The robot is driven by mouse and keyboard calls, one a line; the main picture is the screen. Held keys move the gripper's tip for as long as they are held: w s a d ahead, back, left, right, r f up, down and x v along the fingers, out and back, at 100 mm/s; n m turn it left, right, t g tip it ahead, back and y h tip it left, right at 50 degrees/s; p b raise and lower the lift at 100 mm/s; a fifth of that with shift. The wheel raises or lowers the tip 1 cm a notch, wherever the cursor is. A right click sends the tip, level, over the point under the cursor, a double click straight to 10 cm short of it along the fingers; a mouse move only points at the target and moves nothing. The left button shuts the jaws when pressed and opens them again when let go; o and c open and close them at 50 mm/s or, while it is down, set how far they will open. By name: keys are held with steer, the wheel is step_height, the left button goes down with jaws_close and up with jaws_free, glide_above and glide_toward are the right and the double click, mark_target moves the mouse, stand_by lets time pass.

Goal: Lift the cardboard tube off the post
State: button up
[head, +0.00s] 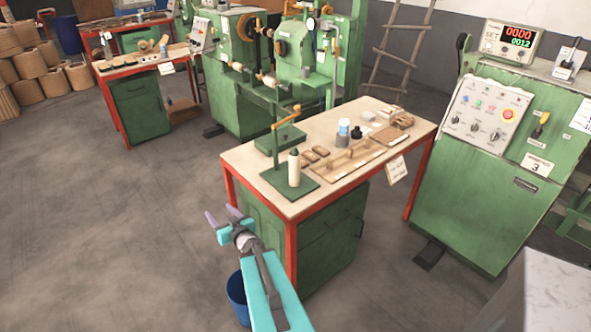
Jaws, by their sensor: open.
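A pale, cream-coloured tube (294,172) stands upright around a post (294,152) whose dark green tip shows above it. The post rises from a flat green base plate (274,184) at the near left corner of the workbench. My gripper (221,214) is open and empty, with its two purple fingers apart. In the picture it is to the left of and below the tube, out beyond the bench's left edge, and apart from the tube. The part of the post inside the tube is hidden.
The workbench (235,158) has a red frame. A green stand with an orange lever (285,117) is behind the tube. A wooden tray (345,163) and small blocks lie to its right. A blue bin (237,298) is below my arm. Open floor is at left.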

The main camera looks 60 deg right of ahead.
steer(key=s+d+r+m+h, duration=0.1)
steer(key=s+d+r, duration=0.25)
steer(key=d, duration=0.25)
steer(key=s+d+r+h, duration=0.2)
steer(key=s+d+r, duration=0.1)
steer(key=s+d, duration=0.25)
steer(key=m+g+h, duration=0.1)
steer(key=m+h, duration=0.1)
steer(key=h, duration=0.1)
glide_toward(297, 165)
steer(key=x, duration=0.2)
steer(key=shift+w+d+r, duration=0.1)
steer(key=shift+r, duration=0.05)
steer(key=shift+w+d+b, duration=0.1)
steer(key=shift+w+b, duration=0.15)
steer(key=shift+b, duration=0.35)
steer(key=b+x, duration=0.2)
steer(key=b, duration=0.2)
steer(key=shift+w+d, duration=0.1)
steer(key=shift+w, duration=0.05)
steer(key=shift+x, duration=0.9)
steer(key=shift+p+x, duration=0.35)
steer(key=shift+x, duration=1.55)
steer(key=shift+d, duration=0.1)
